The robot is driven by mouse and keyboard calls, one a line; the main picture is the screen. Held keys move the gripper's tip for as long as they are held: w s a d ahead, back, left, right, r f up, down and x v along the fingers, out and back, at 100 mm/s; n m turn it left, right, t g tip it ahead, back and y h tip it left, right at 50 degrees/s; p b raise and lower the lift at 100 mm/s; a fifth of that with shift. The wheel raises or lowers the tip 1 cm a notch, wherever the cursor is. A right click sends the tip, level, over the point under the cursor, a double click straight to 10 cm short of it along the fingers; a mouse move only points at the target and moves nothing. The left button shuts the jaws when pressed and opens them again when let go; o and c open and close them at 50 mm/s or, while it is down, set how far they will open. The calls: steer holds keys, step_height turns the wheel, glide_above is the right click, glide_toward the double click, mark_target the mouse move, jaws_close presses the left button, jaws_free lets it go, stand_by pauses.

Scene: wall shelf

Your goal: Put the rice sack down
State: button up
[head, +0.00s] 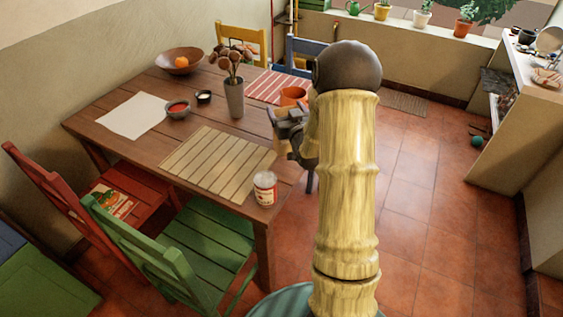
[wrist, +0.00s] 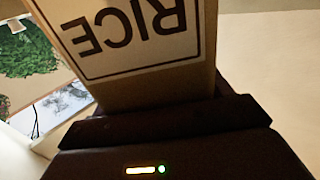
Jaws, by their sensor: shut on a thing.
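The rice sack (wrist: 145,78) fills the upper middle of the wrist view. It is brown with a pale label reading RICE, upside down in the picture. My gripper (wrist: 165,118) is shut on it, with the dark jaws across its near end. The far end of the sack is cut off by the frame. What lies under the sack is not shown.
Red (head: 60,190) and green (head: 185,255) chairs stand in front.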

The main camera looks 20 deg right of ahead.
steer(key=shift+w+a+r, duration=0.1)
steer(key=shift+w, duration=0.3)
steer(key=shift+s+d, duration=0.2)
steer(key=shift+s, duration=0.2)
steer(key=shift+f, duration=0.4)
step_height(320, 180, down, 5)
steer(key=shift+w+a, duration=0.1)
steer(key=shift+f, duration=2.05)
steer(key=shift+f, duration=0.15)
steer(key=o, duration=1.7)
